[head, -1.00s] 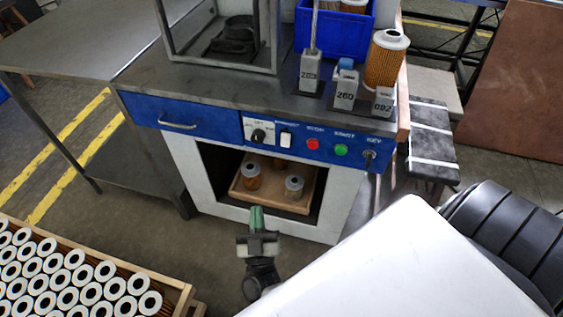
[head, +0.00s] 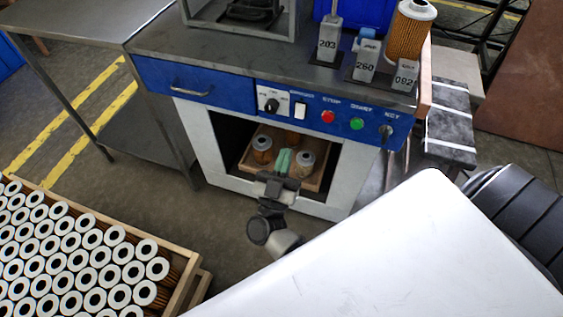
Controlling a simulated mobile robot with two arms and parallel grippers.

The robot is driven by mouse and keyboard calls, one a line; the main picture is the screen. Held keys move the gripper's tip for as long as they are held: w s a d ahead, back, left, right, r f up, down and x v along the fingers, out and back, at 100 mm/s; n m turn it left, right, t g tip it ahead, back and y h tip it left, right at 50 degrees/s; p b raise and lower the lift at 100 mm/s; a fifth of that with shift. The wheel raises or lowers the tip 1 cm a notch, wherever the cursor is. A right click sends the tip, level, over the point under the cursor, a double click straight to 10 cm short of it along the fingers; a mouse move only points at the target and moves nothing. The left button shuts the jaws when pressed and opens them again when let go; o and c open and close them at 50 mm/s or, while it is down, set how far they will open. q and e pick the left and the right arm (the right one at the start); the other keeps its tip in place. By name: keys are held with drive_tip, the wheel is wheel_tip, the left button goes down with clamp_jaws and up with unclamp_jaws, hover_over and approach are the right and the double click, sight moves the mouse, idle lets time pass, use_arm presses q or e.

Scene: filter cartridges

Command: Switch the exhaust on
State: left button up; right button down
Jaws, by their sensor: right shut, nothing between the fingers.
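The blue control panel (head: 345,138) runs along the front of the workbench. It carries a white exhaust rocker switch (head: 300,110), a rotary knob (head: 270,105), a red stop button (head: 327,117), a green start button (head: 356,124) and a key switch (head: 386,131). The rocker's position is too small to tell. My right gripper (head: 284,161) has green fingers, shut and empty. It is below the panel, in front of the open compartment, apart from the switch. My left gripper is not in view.
A wooden tray (head: 313,184) with several filter cartridges sits in the compartment. Blocks marked 203 (head: 328,43), 260 (head: 364,66) and 092 (head: 404,76) and a filter cartridge (head: 410,35) stand on the bench. A crate of filters (head: 180,292) is at lower left.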

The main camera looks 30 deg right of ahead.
sight(299, 115)
drive_tip(key=w+d, duration=0.1)
drive_tip(key=w+d+r, duration=0.1)
drive_tip(key=w+d, duration=0.1)
drive_tip(key=w+d+r, duration=0.1)
drive_tip(key=d, duration=0.1)
drive_tip(key=shift+w+r, duration=0.1)
drive_tip(key=shift+w, duration=0.05)
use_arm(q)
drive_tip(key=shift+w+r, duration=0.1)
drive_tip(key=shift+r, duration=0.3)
use_arm(e)
drive_tip(key=shift+w+d, duration=0.25)
drive_tip(key=shift+d, duration=0.05)
use_arm(q)
drive_tip(key=shift+b, duration=0.3)
use_arm(e)
drive_tip(key=shift+w+d+f+b, duration=0.2)
drive_tip(key=shift+d+f+b, duration=0.05)
drive_tip(key=shift+b, duration=0.25)
drive_tip(key=shift+r, duration=0.15)
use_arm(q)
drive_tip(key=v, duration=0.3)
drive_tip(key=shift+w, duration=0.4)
use_arm(e)
drive_tip(key=shift+a, duration=0.1)
